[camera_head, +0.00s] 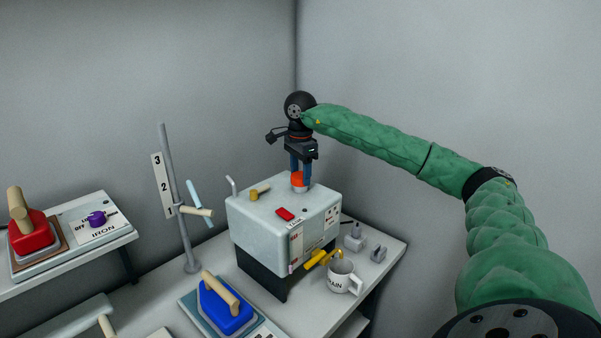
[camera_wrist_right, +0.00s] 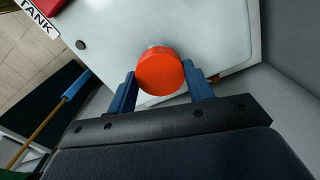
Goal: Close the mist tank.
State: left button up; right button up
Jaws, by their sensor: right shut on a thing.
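The mist tank (camera_head: 262,222) is a pale grey box on a dark base, standing on the corner table. A round orange-red cap (camera_head: 298,179) sits on a light collar at the back of its top; it also shows in the right wrist view (camera_wrist_right: 160,70). My right gripper (camera_head: 300,174) reaches down from above, its blue fingers shut on the orange cap from both sides. The "TANK" label (camera_wrist_right: 38,17) shows in the wrist view's corner. My left gripper is not in view.
A "DRAIN" mug (camera_head: 341,279) stands in front by a yellow lever (camera_head: 316,259). A blue iron (camera_head: 225,306), a numbered pole (camera_head: 179,215) and a red iron (camera_head: 30,234) are left.

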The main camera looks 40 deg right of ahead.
jog(key=m, duration=0.3)
jog(key=shift+m, duration=1.1)
jog(key=shift+m, duration=1)
jog(key=m, duration=0.3)
jog(key=shift+m+p, duration=0.35)
jog(key=shift+m, duration=0.45)
jog(key=m, duration=0.3)
jog(key=shift+f+m, duration=0.1)
jog(key=shift+m, duration=0.2)
